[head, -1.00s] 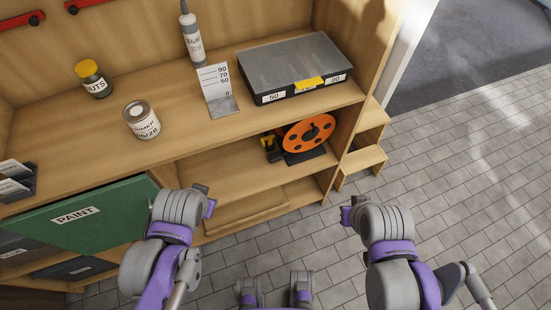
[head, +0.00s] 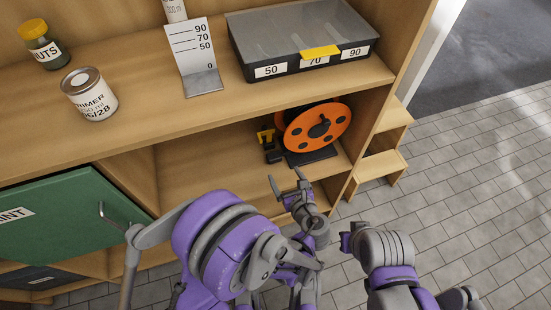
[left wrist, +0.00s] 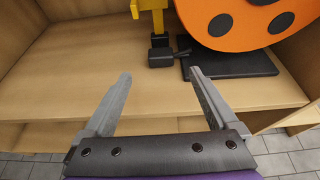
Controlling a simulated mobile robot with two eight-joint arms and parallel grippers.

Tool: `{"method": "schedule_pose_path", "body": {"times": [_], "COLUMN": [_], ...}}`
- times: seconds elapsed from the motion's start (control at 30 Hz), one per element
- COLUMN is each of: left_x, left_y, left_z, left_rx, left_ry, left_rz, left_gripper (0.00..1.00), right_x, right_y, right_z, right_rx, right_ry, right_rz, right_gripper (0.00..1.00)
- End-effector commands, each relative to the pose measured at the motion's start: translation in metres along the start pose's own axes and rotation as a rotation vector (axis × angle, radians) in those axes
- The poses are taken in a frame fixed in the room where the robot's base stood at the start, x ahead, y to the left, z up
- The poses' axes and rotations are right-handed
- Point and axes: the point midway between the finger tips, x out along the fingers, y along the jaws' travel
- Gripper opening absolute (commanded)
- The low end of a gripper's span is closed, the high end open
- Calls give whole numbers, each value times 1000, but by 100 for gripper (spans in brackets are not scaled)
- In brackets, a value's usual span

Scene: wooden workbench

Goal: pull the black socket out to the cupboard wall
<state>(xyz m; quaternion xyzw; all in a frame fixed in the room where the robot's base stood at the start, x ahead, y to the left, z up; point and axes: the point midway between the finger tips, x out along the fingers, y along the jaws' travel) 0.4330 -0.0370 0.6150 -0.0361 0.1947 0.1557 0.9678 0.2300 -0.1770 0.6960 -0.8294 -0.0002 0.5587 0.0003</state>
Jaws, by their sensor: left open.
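The black socket (head: 273,157) is a small dark block on the lower cupboard shelf. It stands at the foot of a yellow part (head: 265,136), left of the orange cable reel (head: 318,127). In the left wrist view the socket (left wrist: 160,55) has a short dark stub pointing right, towards the reel's black base. My left gripper (head: 287,181) is open and empty at the shelf's front. In the left wrist view its fingertips (left wrist: 160,76) are spread either side of the socket's line, short of it. My right arm shows at the lower right, but its gripper does not.
The reel stands on a black base plate (left wrist: 230,65). The upper worktop carries a parts case (head: 300,45), a scale stand (head: 202,80) and a primer can (head: 90,95). The cupboard's right side wall (head: 370,125) and wooden steps (head: 385,160) stand right. The lower shelf's left is clear.

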Motion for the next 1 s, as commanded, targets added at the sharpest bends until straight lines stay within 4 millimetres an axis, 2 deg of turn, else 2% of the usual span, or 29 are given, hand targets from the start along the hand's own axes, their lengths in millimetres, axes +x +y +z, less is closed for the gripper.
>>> {"method": "schedule_pose_path", "body": {"times": [0.17, 0.4, 0.6, 0.8, 1.0], "left_x": [15, 61, 92, 106, 107], "left_y": [-2, 0, -2, -2, -2], "left_z": [-1, -1, -1, 0, 0], "left_rx": [17, 13, 13, 13, 13], "left_ry": [-8, -6, -6, -6, -6], "left_rz": [-1, 2, -1, -2, -3], "left_gripper": [92, 92, 92, 92, 92], "right_x": [3, 11, 17, 19, 18], "right_y": [0, 0, 0, 0, 0], "right_z": [1, 3, 4, 5, 5], "right_rx": [0, 0, 0, 0, 0], "right_ry": [-1, -4, -5, -6, -6], "right_rz": [0, 0, 0, 0, 0], "right_gripper": [0, 0, 0, 0, 0]}}
